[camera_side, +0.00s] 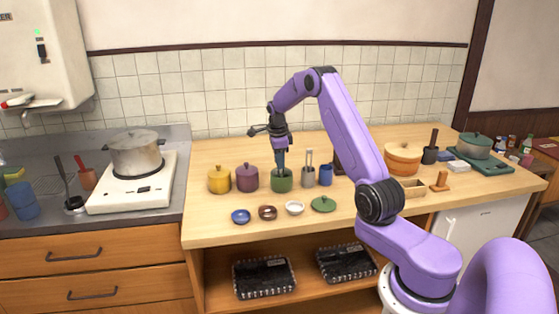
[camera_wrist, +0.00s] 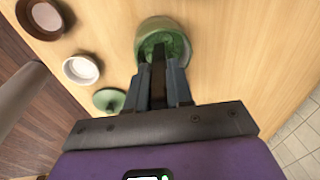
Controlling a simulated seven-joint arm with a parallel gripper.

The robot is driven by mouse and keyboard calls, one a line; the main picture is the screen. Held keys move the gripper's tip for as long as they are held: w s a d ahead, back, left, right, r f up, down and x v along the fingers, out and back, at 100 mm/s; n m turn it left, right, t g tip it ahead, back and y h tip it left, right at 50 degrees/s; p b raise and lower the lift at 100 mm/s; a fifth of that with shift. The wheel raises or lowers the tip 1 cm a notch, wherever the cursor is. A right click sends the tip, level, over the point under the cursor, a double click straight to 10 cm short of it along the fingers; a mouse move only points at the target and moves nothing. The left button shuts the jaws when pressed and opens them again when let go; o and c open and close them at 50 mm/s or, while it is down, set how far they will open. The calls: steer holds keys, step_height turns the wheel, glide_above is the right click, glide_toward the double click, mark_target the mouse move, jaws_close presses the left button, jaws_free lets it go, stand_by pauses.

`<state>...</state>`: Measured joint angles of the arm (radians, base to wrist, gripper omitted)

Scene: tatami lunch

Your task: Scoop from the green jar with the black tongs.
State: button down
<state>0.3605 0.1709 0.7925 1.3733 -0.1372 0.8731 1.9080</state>
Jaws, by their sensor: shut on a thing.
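The green jar (camera_side: 282,184) stands open on the wooden counter; in the wrist view its rim (camera_wrist: 143,46) and green contents (camera_wrist: 176,44) show. Its green lid (camera_side: 323,204) lies on the counter in front and to the right, and also shows in the wrist view (camera_wrist: 108,100). My gripper (camera_side: 282,152) is directly above the jar, pointing down. In the wrist view my gripper (camera_wrist: 160,88) is shut on the black tongs (camera_wrist: 159,66), whose lower end reaches into the jar's mouth. The tips of the tongs are hidden.
A yellow jar (camera_side: 220,180) and a purple jar (camera_side: 247,179) stand left of the green one.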

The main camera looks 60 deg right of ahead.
steer(key=shift+r, duration=4.5)
